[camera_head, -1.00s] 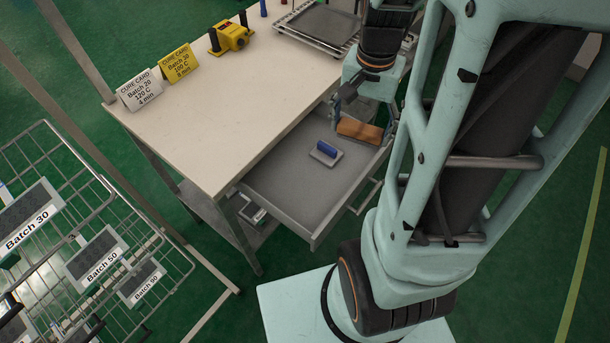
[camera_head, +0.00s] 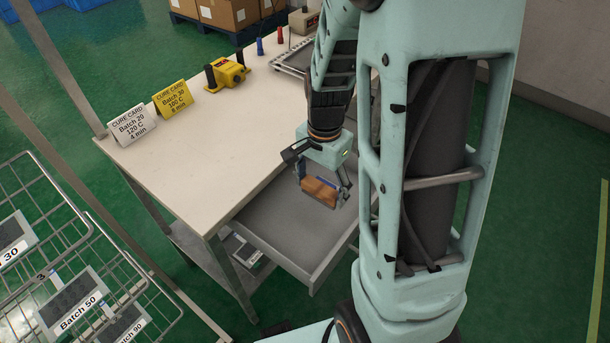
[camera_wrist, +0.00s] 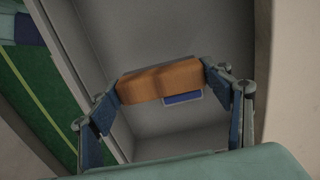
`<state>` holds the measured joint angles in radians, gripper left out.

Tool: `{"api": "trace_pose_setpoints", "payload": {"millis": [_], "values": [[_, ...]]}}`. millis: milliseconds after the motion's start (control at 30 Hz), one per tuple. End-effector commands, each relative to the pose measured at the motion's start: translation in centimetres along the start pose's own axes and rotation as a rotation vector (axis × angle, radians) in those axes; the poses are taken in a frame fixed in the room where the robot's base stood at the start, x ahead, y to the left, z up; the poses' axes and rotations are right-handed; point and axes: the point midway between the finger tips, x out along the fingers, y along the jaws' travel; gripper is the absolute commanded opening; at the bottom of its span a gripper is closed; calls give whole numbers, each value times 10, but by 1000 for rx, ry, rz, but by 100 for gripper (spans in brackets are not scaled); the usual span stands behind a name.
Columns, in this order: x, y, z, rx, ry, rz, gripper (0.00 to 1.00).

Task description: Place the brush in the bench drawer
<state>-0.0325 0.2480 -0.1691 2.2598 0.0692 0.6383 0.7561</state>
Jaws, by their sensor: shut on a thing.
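The brush, seen as a brown wooden block (camera_head: 320,192), is between the fingers of my gripper (camera_head: 322,186), which is shut on it. It also shows as an orange-brown block in the wrist view (camera_wrist: 160,81). The grey bench drawer (camera_head: 275,236) is pulled open under the bench top. The brush appears over the drawer's interior; its exact height above the floor is hard to tell. A blue-handled tool (camera_wrist: 183,98) lies in the drawer beyond the brush in the wrist view. My gripper hides it in the head view.
The cream bench top (camera_head: 215,140) carries a white cure card (camera_head: 130,125), a yellow cure card (camera_head: 172,98), a yellow device (camera_head: 227,75) and a tray (camera_head: 295,55). A wire rack (camera_head: 75,270) with batch-labelled items stands at left. Bare drawer floor shows left of my gripper.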

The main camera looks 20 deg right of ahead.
Motion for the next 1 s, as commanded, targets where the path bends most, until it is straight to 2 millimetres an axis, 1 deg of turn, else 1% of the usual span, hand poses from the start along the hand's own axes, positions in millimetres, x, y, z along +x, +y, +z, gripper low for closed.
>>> {"api": "trace_pose_setpoints", "payload": {"millis": [33,267,333,400,500,767,900,933,1000], "values": [[6,-4,2,-2,-1,2,49],[18,-14,3,-2,-1,1,49],[26,-18,4,-1,-1,2,49],[39,-16,4,0,-2,3,49],[50,-17,4,-1,-1,2,49],[51,-17,4,-1,0,-1,49],[56,-17,4,-1,0,0,49],[55,-17,4,-1,0,0,75],[54,-17,4,-1,0,0,83]]}}
